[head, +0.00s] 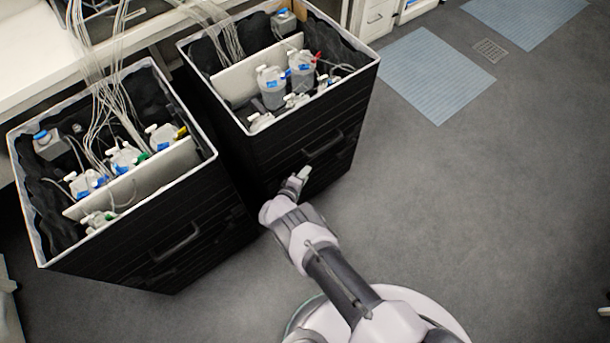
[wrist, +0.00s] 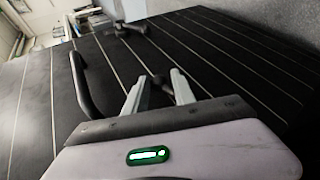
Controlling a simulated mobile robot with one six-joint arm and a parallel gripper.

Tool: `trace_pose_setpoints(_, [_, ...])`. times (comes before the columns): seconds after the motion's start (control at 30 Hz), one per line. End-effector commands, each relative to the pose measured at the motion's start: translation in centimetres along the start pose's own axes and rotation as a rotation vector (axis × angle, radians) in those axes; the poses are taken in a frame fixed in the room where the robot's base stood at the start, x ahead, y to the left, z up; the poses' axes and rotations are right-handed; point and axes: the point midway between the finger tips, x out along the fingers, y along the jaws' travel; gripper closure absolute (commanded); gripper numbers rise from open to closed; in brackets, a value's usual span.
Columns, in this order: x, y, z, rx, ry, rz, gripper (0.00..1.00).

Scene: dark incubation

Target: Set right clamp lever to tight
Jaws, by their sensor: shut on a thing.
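My gripper (head: 303,173) is at the front of the right black bin (head: 345,112), just below its front handle (head: 323,145). In the wrist view its two pale fingers (wrist: 158,92) reach to the dark ribbed front panel. They are shut on a small dark part (wrist: 160,82), which looks like a clamp lever and is mostly hidden by the fingers. A second dark lever-like part (wrist: 125,29) sticks out from the same panel farther up the wrist view. I cannot tell from the lever's visible part whether it is tight.
The bin handle (wrist: 84,88) runs close beside the fingers. A left black bin (head: 180,247) stands next to the right one. Both hold bottles and tubing. Open grey floor (head: 450,220) lies to the right, with blue mats (head: 432,75) behind.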

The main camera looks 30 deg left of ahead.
Motion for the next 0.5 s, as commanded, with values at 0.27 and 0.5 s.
trace_pose_setpoints(0.27, [-0.36, 0.43, -1.52, -0.004, 0.031, 0.004, 0.51])
trace_pose_setpoints(0.5, [-0.32, 0.34, -1.32, -0.004, 0.027, 0.003, 0.36])
